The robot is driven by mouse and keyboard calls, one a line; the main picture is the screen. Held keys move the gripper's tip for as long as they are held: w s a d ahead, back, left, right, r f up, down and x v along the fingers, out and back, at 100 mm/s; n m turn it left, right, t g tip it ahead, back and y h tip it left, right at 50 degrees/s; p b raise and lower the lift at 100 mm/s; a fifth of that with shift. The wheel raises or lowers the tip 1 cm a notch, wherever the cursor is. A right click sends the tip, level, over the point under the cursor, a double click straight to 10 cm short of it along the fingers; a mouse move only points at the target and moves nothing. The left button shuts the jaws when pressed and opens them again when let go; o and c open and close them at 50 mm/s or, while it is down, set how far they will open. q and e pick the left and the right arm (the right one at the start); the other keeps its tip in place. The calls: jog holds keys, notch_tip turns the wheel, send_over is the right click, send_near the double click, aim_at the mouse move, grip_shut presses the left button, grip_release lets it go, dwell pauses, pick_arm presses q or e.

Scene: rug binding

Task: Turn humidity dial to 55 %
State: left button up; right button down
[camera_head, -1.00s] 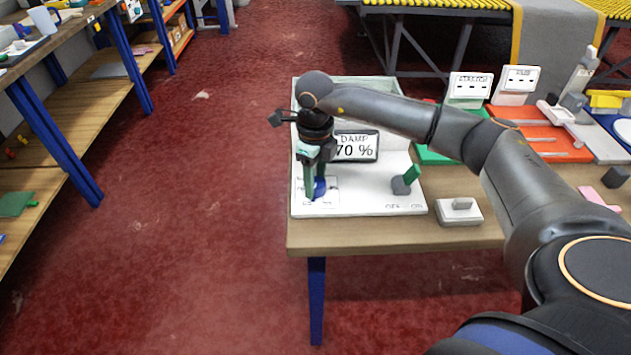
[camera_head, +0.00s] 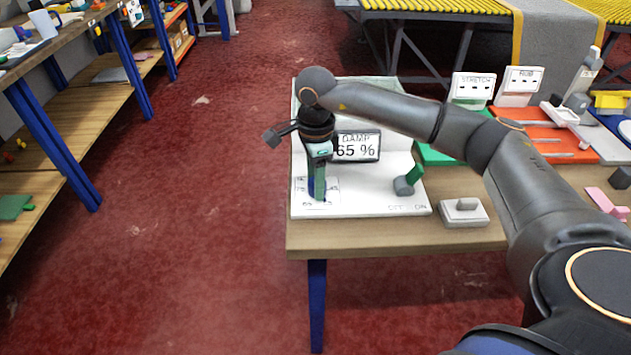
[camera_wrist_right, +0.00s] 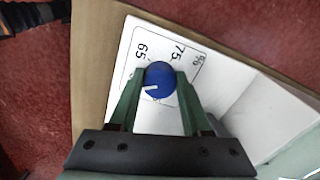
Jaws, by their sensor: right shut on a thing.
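The blue humidity dial (camera_wrist_right: 159,79) is on the white panel (camera_wrist_right: 255,120), with a white pointer line on its face. Printed numbers 65 and 75 show beside it in the right wrist view. My right gripper (camera_wrist_right: 155,88) points down at the panel, its green fingers on both sides of the dial and shut on it. In the head view the right gripper (camera_head: 317,190) hides most of the dial. The display (camera_head: 357,146) behind it reads DAMP 65 %. My left gripper is not in view.
A lever switch (camera_head: 408,181) with a green handle stands on the panel's right, near OFF and ON marks. A small white box (camera_head: 463,212) sits on the wooden table (camera_head: 400,238) to the right. Red floor is open to the left.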

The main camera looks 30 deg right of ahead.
jog(key=shift+n, duration=0.5)
jog(key=shift+c, duration=1.8)
grip_release()
notch_tip(320, 180, up, 13)
jog(key=shift+f, duration=0.2)
